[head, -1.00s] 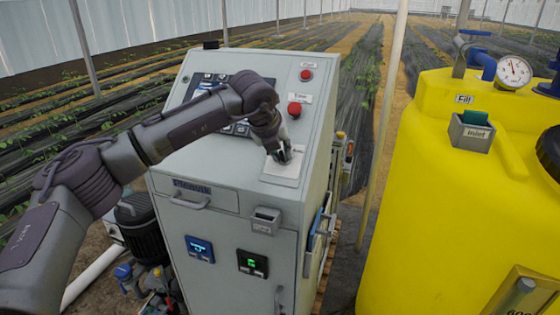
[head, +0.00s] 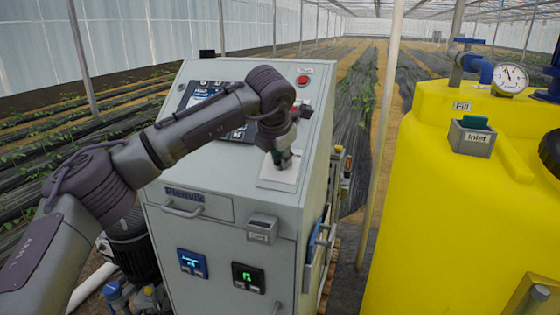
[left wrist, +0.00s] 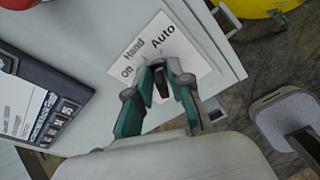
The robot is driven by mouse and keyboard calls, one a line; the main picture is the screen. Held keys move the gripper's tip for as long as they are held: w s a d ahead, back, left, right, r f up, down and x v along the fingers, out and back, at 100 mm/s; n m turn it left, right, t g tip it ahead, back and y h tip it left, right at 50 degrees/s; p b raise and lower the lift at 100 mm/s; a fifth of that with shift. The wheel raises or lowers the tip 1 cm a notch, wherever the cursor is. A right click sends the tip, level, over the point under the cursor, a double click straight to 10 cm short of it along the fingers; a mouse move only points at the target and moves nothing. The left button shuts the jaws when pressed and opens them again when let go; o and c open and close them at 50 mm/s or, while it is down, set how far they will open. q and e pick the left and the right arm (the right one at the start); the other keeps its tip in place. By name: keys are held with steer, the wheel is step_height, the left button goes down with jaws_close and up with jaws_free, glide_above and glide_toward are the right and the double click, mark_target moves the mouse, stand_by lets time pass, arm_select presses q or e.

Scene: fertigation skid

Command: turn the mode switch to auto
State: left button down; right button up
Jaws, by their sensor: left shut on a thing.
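The mode switch is a small dark knob (left wrist: 160,85) on a white plate marked Off, Hand and Auto (left wrist: 190,62). In the head view the plate (head: 272,181) lies on the sloped top of the grey control cabinet (head: 230,228). My left gripper (left wrist: 161,70) has teal-lined fingers, one on each side of the knob, and is shut on it. The knob's long axis runs roughly toward the Auto label; I cannot make out a pointer mark. In the head view my left gripper (head: 283,160) hides the knob. My right gripper is not in view.
A red button (head: 302,80) and a display panel (head: 212,92) are on the cabinet top near my left arm. A small grey holder (head: 263,228) juts from the cabinet front. A yellow tank (head: 425,200) stands to the right, with a pole (head: 383,130) between.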

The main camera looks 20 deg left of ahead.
arm_select(q)
steer(key=shift+d+m+b, duration=0.15)
steer(key=shift+m+b, duration=0.35)
steer(key=shift+m, duration=1.1)
steer(key=c, duration=1.3)
jaws_free()
steer(key=shift+o, duration=0.2)
steer(key=shift+y, duration=0.3)
steer(key=shift+s, duration=0.1)
steer(key=v, duration=1.2)
steer(key=shift+s, duration=0.2)
steer(key=shift+f, duration=0.15)
